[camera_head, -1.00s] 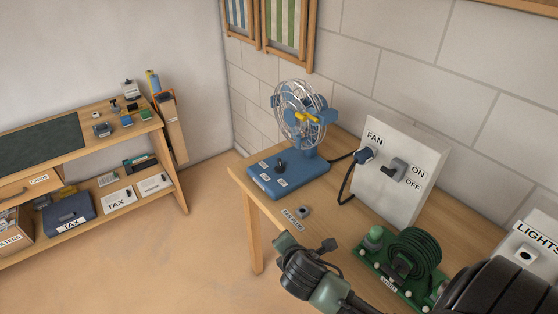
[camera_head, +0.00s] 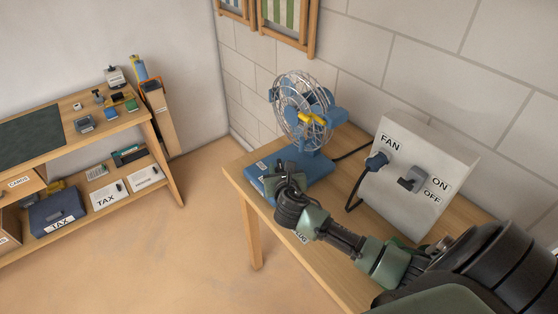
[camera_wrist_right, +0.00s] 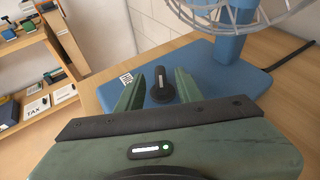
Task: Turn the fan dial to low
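The blue desk fan (camera_head: 312,120) with a wire cage and yellow hub stands on the wooden table. My right gripper (camera_head: 280,170) is over the front of its blue base (camera_head: 321,168) and hides the dial in the head view. In the right wrist view, the black fan dial (camera_wrist_right: 162,88) stands on the base (camera_wrist_right: 222,62), its pointer aimed away from the gripper. The green fingers of my right gripper (camera_wrist_right: 160,75) are apart, one on each side of the dial, with visible gaps. The label beside the dial (camera_wrist_right: 127,79) is too small to read. My left gripper is not in view.
A white panel (camera_head: 415,185) with FAN plug (camera_head: 376,160) and ON/OFF switch (camera_head: 412,179) stands right of the fan, close to my right arm. A black cord runs from the plug. A wooden shelf (camera_head: 90,150) is at the left, across open floor.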

